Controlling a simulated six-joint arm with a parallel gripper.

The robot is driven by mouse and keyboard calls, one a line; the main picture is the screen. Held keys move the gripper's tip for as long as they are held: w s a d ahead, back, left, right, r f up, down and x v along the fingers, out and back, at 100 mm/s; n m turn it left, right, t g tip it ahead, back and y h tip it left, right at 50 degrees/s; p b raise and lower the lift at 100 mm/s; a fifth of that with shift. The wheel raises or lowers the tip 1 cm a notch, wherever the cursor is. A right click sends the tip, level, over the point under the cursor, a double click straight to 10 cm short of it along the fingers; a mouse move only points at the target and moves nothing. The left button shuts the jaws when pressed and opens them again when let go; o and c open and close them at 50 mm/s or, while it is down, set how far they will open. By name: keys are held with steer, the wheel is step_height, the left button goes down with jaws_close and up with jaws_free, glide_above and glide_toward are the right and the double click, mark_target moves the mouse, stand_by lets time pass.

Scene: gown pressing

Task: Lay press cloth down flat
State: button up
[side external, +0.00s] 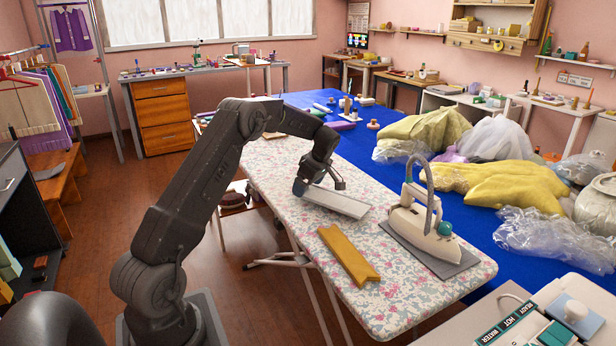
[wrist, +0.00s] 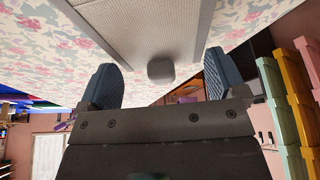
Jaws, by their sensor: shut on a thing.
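The press cloth (side external: 338,203) appears as a stiff pale grey rectangle over the flowered ironing board (side external: 290,165). My gripper (side external: 302,187) is at the cloth's left end, low over the board. In the wrist view its blue-grey fingers (wrist: 160,88) stand on either side of the knob, and it is shut on the cloth's end. The exact contact is hidden. I cannot tell whether the cloth's underside touches the board.
A cream iron (side external: 425,222) stands on a grey rest (side external: 455,258) to the right. An ochre wooden block (side external: 347,256) lies nearer the front. Yellow garments (side external: 500,185) and clear plastic lie on the blue table behind.

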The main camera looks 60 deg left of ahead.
steer(key=shift+f, duration=0.35)
steer(key=shift+f, duration=0.5)
steer(key=shift+f, duration=0.15)
steer(key=o, duration=0.6)
steer(key=v, duration=1.3)
steer(key=shift+r, duration=0.4)
